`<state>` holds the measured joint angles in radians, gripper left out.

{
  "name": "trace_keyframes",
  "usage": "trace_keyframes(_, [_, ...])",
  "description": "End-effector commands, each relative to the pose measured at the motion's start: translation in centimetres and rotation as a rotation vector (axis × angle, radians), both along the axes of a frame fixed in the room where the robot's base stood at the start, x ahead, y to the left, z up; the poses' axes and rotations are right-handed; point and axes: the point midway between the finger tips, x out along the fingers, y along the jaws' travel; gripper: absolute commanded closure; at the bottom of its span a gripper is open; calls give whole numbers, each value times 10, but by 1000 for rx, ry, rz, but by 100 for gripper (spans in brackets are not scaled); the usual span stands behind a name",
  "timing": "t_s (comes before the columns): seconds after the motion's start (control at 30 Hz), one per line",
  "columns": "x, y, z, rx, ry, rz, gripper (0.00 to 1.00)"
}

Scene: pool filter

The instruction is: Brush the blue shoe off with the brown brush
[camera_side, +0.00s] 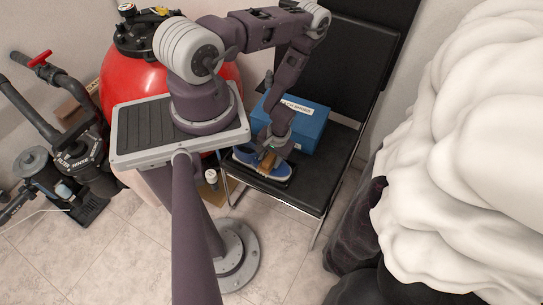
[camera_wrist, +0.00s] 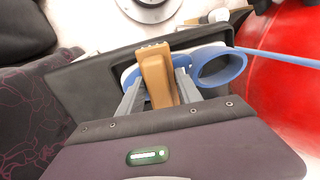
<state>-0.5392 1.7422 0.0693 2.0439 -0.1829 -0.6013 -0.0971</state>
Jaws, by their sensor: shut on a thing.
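The blue shoe (camera_side: 264,165) with a pale sole lies at the front of the black chair seat. In the wrist view its blue ring-like opening (camera_wrist: 220,66) shows to the right of the brush. The brown brush (camera_wrist: 157,75) is between the two grey fingers of my gripper (camera_wrist: 160,92), which is shut on it. In the side view my gripper (camera_side: 271,150) holds the brush (camera_side: 267,161) at the shoe, over its upper. I cannot tell whether the bristles touch the shoe. Part of the shoe is hidden behind the brush and fingers.
A blue shoe box (camera_side: 302,128) sits on the black chair (camera_side: 322,165) just behind the shoe. A red tank (camera_side: 128,85) and black pump pipes (camera_side: 85,160) stand to the left. A large white puffy shape (camera_side: 470,150) fills the right. Tiled floor is open in front.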

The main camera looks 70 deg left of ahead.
Motion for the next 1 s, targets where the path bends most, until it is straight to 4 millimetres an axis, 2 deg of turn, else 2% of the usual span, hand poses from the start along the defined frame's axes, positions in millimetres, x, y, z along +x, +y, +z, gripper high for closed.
trace_keyframes(0.13, [10, 10, -2, 1, -1, 0, 96])
trace_keyframes(0.17, [12, 13, -2, 2, -2, -1, 100])
trace_keyframes(0.23, [15, 16, -3, 2, -2, -1, 100])
trace_keyframes(0.6, [-2, -2, -1, 1, -1, -1, 100])
trace_keyframes(1.0, [15, 17, -4, 4, -2, 0, 100])
